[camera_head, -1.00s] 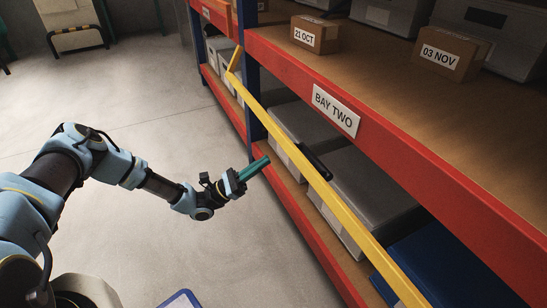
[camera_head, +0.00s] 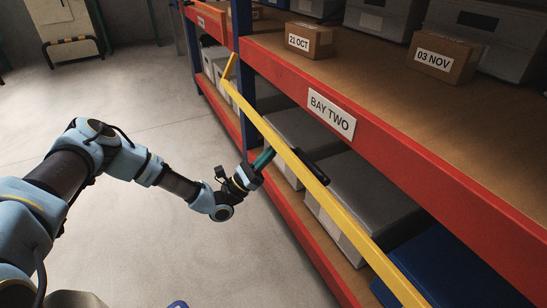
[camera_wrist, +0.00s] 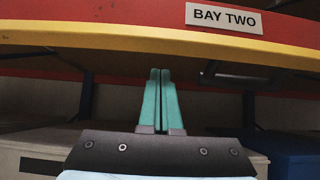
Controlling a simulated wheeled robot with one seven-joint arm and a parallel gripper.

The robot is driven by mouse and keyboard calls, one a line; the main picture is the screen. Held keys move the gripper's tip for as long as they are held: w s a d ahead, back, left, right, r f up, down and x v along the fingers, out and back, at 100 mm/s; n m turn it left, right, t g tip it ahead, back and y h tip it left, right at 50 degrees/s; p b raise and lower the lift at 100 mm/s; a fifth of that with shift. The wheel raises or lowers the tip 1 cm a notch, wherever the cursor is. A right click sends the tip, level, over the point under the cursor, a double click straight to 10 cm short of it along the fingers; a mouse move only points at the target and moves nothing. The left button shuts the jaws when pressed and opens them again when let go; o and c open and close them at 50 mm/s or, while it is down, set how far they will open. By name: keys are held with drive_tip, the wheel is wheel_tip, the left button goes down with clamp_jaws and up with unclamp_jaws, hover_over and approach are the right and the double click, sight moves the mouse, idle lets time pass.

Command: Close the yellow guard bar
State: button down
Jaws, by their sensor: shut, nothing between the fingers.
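The yellow guard bar (camera_head: 308,181) runs diagonally in front of the shelf in the head view, from its upper end near the blue post down to the lower right. In the wrist view the bar (camera_wrist: 160,40) crosses the top, below the red beam. A black handle (camera_head: 313,167) sits on the bar's shelf side, and it also shows in the wrist view (camera_wrist: 240,75). My gripper (camera_head: 267,155) has teal fingers that are together and empty. The fingertips (camera_wrist: 160,72) are just below the bar, left of the handle; I cannot tell whether they touch it.
The red shelf beam (camera_head: 400,154) carries a BAY TWO label (camera_head: 331,113). Grey bins (camera_head: 365,190) and a blue bin (camera_head: 450,270) stand on the lower shelf behind the bar. Cartons (camera_head: 444,57) stand on the upper shelf.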

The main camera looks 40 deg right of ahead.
drive_tip(key=shift+w+a+r, duration=0.1)
drive_tip(key=shift+a+r, duration=0.3)
drive_tip(key=shift+a, duration=0.25)
drive_tip(key=shift+w+a+r+y+p, duration=0.2)
drive_tip(key=shift+a+r+y+p, duration=0.15)
drive_tip(key=shift+p, duration=0.55)
drive_tip(key=shift+a+y+p, duration=0.2)
drive_tip(key=shift+y+p, duration=0.05)
drive_tip(key=shift+p, duration=0.1)
